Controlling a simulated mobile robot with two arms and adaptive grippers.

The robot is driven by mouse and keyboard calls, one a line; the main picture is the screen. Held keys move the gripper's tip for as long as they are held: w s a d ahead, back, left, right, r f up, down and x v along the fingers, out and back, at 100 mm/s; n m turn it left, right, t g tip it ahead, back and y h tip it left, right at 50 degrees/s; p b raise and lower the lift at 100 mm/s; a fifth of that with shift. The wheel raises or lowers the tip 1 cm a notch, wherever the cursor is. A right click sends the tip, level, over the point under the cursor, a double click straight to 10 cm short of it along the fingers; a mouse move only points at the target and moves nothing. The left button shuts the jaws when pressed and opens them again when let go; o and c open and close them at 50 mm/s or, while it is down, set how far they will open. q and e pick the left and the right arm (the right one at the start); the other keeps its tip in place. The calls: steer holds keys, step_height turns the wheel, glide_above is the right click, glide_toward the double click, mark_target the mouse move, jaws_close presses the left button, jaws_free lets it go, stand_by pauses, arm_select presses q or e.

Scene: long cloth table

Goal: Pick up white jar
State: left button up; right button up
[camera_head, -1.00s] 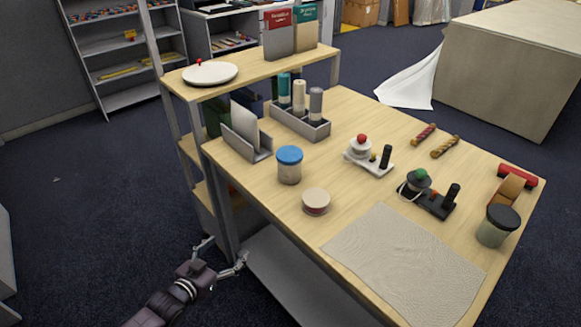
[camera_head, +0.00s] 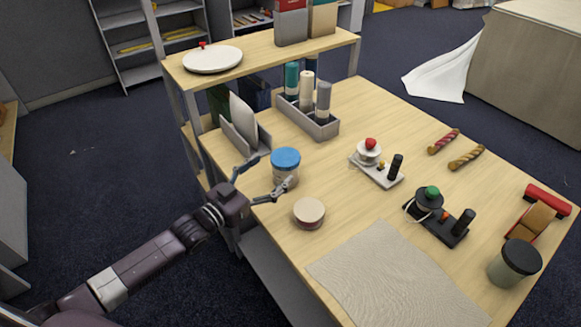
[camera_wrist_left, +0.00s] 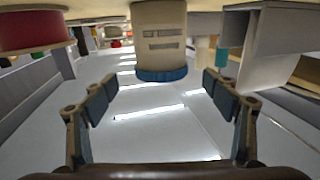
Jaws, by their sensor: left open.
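A whitish jar with a blue lid (camera_head: 285,170) stands upright near the left edge of the wooden table (camera_head: 365,205). My left gripper (camera_head: 272,174) is open at the table's left edge, with its two fingers pointing toward the jar. In the left wrist view, which looks upside down, the jar (camera_wrist_left: 158,32) is centred ahead of the spread fingertips (camera_wrist_left: 160,84), with a gap on both sides. The fingers do not visibly touch it. My right gripper is not in view.
A low round tin (camera_head: 309,213) sits close to the jar, on the near side. A grey cloth (camera_head: 390,275) and a black-lidded jar (camera_head: 514,262) lie to the right.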

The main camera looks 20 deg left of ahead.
mark_target(285, 157)
arm_select(q)
steer(key=shift+w+d+r+p, duration=0.2)
steer(key=shift+w+d+p, duration=0.05)
steer(key=shift+w, duration=0.3)
steer(key=shift+w+d+r+p, duration=0.2)
steer(key=shift+w, duration=0.35)
steer(key=x, duration=0.4)
steer(key=shift+a+f+p, duration=0.1)
steer(key=shift+p, duration=0.3)
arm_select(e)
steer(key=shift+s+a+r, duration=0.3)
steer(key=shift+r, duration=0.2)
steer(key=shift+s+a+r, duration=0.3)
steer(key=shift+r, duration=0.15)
arm_select(q)
steer(key=c, duration=1.5)
steer(key=shift+c, duration=0.5)
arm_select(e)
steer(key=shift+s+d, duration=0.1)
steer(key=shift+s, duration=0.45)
